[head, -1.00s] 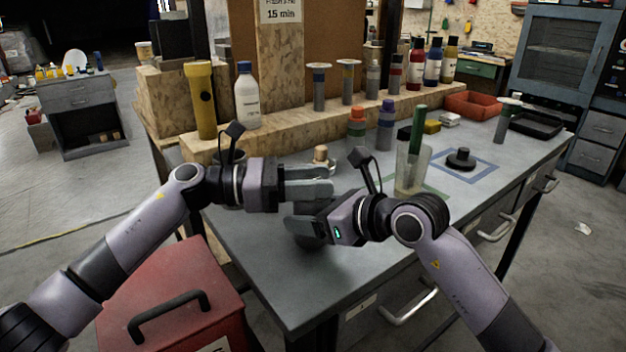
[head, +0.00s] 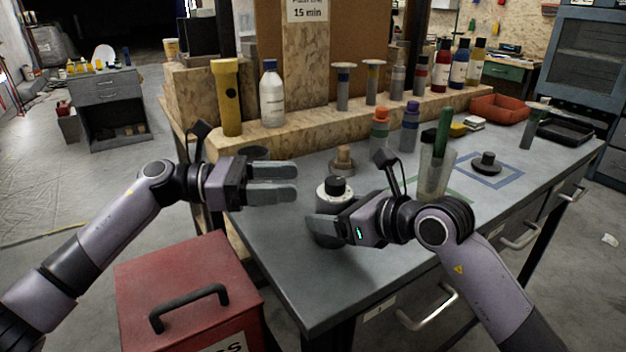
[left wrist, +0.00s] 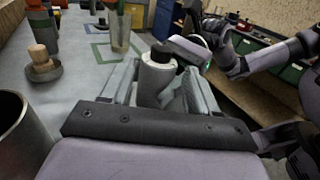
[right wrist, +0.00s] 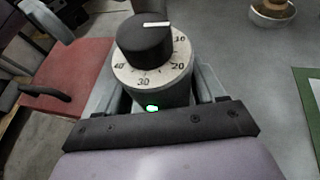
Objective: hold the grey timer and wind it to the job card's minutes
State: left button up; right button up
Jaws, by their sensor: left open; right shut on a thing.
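The grey timer (head: 326,239) stands upright over the near part of the bench, with a white dial and black knob (head: 335,186). My right gripper (head: 316,227) is shut on its body. In the right wrist view the dial (right wrist: 151,76) reads 10, 20, 30 and 40; the knob's white mark (right wrist: 156,24) lies on the side towards 10, its exact reading unclear. My left gripper (head: 290,182) is open and empty, just left of the knob; the timer shows beyond its fingers in the left wrist view (left wrist: 157,75). The job card (head: 308,12) reads "15 min"; its top line is cut off.
A wooden-topped piece (head: 343,160) in a dish stands behind the timer. A clear cup with a green marker (head: 434,172) is to the right. A dark cup (head: 253,154) is behind my left gripper. A red box (head: 190,290) stands before the bench.

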pick_arm(q)
jog(key=shift+s+a, duration=0.15)
jog(key=shift+a, duration=1.55)
pick_arm(e)
jog(key=o, duration=1.2)
jog(key=shift+o, duration=0.2)
